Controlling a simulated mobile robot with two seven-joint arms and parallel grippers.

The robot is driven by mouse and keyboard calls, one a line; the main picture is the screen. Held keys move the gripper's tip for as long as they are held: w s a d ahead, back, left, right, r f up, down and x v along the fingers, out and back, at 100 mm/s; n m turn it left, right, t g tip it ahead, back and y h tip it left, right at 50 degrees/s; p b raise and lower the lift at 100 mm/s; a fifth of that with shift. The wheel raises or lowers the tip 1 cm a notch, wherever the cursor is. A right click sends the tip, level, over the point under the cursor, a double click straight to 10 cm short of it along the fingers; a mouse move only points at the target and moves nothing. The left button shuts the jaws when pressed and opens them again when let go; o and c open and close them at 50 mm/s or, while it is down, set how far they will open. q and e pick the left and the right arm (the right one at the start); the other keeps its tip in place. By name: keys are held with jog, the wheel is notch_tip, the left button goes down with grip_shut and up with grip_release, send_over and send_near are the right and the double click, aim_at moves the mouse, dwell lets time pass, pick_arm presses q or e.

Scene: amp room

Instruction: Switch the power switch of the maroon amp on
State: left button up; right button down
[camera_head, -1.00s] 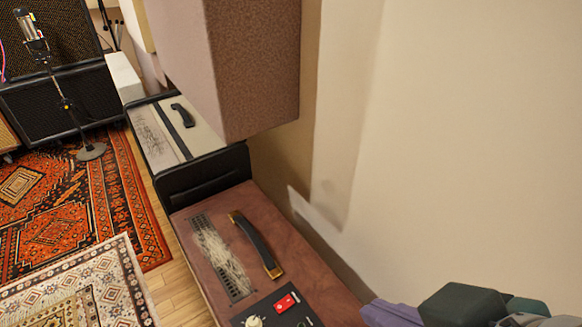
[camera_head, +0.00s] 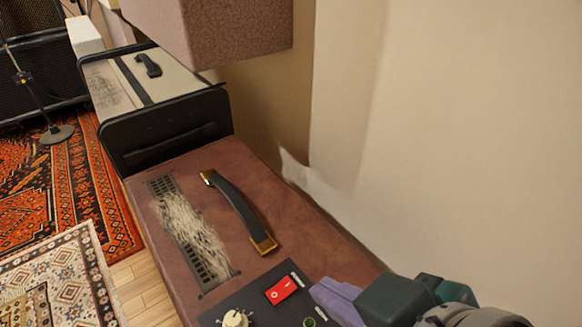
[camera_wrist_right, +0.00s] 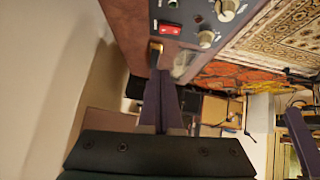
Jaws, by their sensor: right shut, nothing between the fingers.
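The maroon amp (camera_head: 165,212) lies below me with a black strap handle and a dark control panel (camera_head: 255,303). The red power switch (camera_head: 283,290) sits on that panel; it also shows in the right wrist view (camera_wrist_right: 170,28). I cannot tell its rocker position. My right gripper (camera_head: 326,290) is shut and empty, its purple fingertips just right of the switch in the head view. In the right wrist view its fingers (camera_wrist_right: 161,80) point toward the amp, apart from the switch. Purple parts at that view's right edge look like my left gripper (camera_wrist_right: 300,130); its jaws are unclear.
Cream knobs (camera_head: 235,318) sit beside the switch. A cream and black amp (camera_head: 110,85) stands behind the maroon one. A brown box-like cabinet (camera_head: 240,30) overhangs the back. A pale wall (camera_head: 450,130) runs along the right. Rugs (camera_head: 55,270) cover the floor at left.

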jog(key=shift+s, duration=0.1)
jog(key=b, duration=0.7)
send_over(286, 278)
jog(key=s, duration=0.3)
jog(key=f, duration=0.5)
jog(key=d+f, duration=0.1)
jog(key=f, duration=0.1)
jog(key=shift+w+f, duration=0.15)
jog(key=shift+f, duration=0.2)
notch_tip(286, 278, down, 2)
jog(key=shift+d+f+b, duration=0.15)
jog(key=shift+f+b, duration=0.05)
jog(key=shift+b, duration=0.4)
jog(key=shift+d+f, duration=0.1)
jog(key=shift+f, duration=0.35)
